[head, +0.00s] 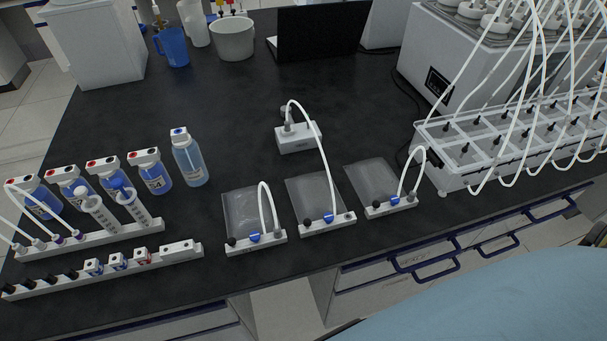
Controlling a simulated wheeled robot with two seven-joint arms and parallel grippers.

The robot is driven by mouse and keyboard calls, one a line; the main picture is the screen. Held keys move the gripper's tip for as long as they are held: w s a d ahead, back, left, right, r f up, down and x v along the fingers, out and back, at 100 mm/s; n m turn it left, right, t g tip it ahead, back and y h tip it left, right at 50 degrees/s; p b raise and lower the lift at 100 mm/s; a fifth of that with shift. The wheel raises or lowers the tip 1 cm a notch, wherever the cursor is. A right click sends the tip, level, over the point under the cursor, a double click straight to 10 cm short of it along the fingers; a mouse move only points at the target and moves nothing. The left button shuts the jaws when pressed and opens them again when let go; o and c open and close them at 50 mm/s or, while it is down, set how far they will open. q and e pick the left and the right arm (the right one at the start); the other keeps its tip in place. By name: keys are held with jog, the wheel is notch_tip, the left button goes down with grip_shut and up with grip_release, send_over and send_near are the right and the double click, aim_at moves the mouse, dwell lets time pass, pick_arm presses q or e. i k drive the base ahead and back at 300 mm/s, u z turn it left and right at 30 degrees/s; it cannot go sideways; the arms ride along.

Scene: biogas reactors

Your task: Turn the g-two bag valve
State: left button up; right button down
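Three clear flat gas bags lie in a row at the front of the black bench: a left bag (242,208), a middle bag (311,192) and a right bag (374,181). Each has a white bar at its front edge with a black knob and a blue valve: left valve (254,238), middle valve (329,217), right valve (395,200). A white tube rises from each bar. The middle bag's tube runs back to a small white device (298,137). Bag labels are not readable, so I cannot tell which is g-two. Neither gripper is in view.
Blue-filled bottles (153,175) and a white rack (103,271) stand at left. A grey tray with white tubes (455,160) stands at right, beside a large bath unit. A black laptop (318,32) is at the back. Drawer handles (430,265) protrude below the bench edge.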

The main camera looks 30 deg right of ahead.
aim_at(328, 218)
jog(key=k, duration=0.45)
jog(key=z, duration=0.6)
jog(key=i, duration=0.4)
jog(key=z, duration=0.25)
